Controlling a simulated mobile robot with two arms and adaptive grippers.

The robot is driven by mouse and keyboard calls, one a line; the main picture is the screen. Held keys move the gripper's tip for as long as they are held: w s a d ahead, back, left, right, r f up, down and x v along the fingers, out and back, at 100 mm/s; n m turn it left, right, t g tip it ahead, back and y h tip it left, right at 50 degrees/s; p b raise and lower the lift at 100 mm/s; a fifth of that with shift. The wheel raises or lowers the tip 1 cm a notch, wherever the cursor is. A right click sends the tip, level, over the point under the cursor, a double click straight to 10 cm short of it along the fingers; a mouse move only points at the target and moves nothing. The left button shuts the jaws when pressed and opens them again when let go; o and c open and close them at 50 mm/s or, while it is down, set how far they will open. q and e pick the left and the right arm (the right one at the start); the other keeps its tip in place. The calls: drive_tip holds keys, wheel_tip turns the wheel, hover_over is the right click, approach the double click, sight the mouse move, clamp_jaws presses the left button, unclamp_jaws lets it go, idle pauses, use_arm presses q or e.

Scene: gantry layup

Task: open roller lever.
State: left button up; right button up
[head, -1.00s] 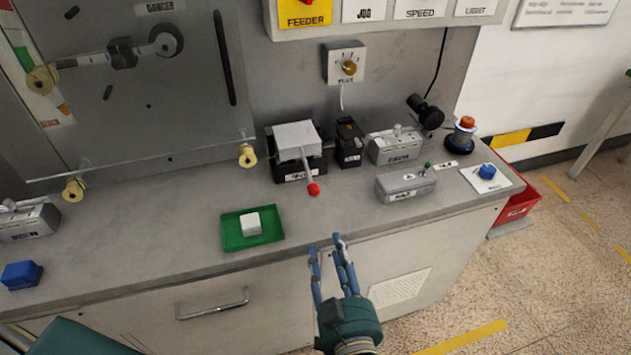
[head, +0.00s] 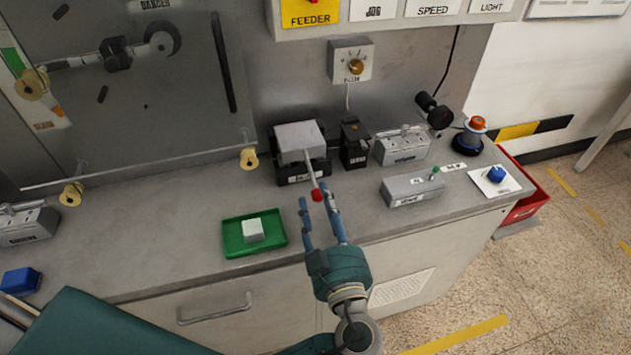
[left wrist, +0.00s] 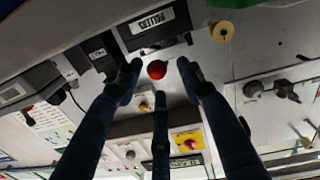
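The roller lever is a thin metal rod with a red ball knob (head: 317,195), reaching forward and down from a grey-topped black block (head: 300,145) on the bench. The knob also shows in the left wrist view (left wrist: 157,69). My left gripper (head: 318,198) is open, with its blue fingers at the knob. In the left wrist view the fingers (left wrist: 160,80) are spread around the knob, with gaps visible on both sides. Whether any finger touches it I cannot tell. My right gripper is not in view.
A green tray (head: 232,247) with a white block (head: 252,230) lies left of the gripper. A small black unit (head: 354,145) and grey boxes (head: 404,147) (head: 412,188) stand to the right. The bench's front edge runs below my gripper.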

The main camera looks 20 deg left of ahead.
sight(317, 194)
use_arm(q)
drive_tip(key=shift+p+x, duration=0.5)
drive_tip(key=shift+x, duration=1.9)
drive_tip(key=shift+c, duration=0.3)
